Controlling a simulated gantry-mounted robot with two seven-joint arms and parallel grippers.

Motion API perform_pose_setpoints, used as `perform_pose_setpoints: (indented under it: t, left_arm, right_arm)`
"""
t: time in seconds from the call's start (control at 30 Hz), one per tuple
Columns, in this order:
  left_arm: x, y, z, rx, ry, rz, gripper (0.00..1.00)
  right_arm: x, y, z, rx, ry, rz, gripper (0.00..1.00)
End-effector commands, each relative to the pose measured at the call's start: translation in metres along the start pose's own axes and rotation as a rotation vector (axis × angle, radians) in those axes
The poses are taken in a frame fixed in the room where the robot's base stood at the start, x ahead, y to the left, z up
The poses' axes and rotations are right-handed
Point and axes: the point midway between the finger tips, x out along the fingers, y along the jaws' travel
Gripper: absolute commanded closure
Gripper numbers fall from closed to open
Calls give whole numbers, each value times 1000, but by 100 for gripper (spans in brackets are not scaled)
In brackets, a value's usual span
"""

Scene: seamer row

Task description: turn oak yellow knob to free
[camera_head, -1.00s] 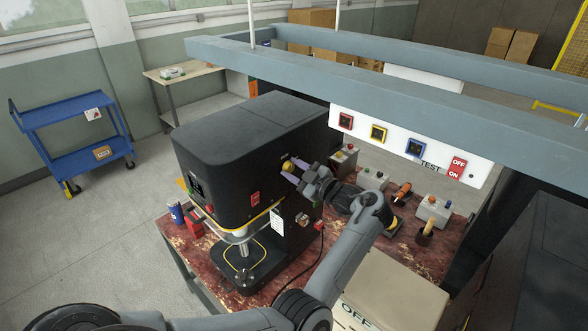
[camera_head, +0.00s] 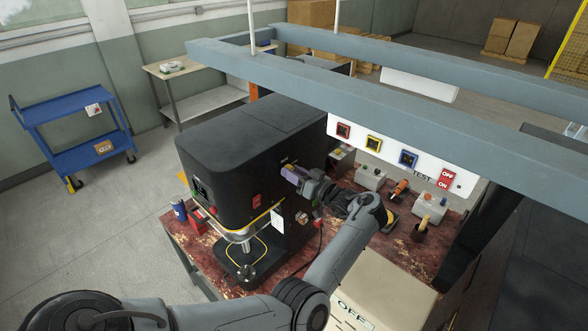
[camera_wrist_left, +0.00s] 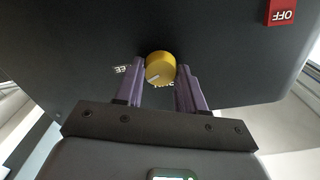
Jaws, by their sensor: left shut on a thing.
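The yellow knob (camera_wrist_left: 160,68) sits on the side of the black machine (camera_head: 245,150). In the left wrist view it is between the two purple fingers of my left gripper (camera_wrist_left: 161,72), which is shut on it. A pale pointer line on the knob's face slants down to the left. White lettering shows left of the knob and below it, partly covered and too small to read surely. In the head view my left gripper (camera_head: 287,173) is against the machine's side and hides the knob. My right gripper is not in view.
A red OFF switch (camera_wrist_left: 283,12) is at the upper right in the wrist view. The machine stands on a worn red bench (camera_head: 190,238) with small control boxes (camera_head: 371,178) on its right. A grey overhead frame (camera_head: 340,95) crosses above, carrying a white switch panel (camera_head: 391,157).

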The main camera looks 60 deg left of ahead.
Motion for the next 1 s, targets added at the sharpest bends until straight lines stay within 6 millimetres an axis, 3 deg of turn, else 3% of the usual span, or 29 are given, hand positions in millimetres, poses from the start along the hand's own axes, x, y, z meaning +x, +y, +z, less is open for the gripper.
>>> perform_pose_setpoints:
  t: [0.5,1.0]
  left_arm:
    - [0,0,-2,366,1,-1,91]
    - [0,1,0,447,0,-1,91]
  right_arm:
    - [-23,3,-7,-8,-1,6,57]
    - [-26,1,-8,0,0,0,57]
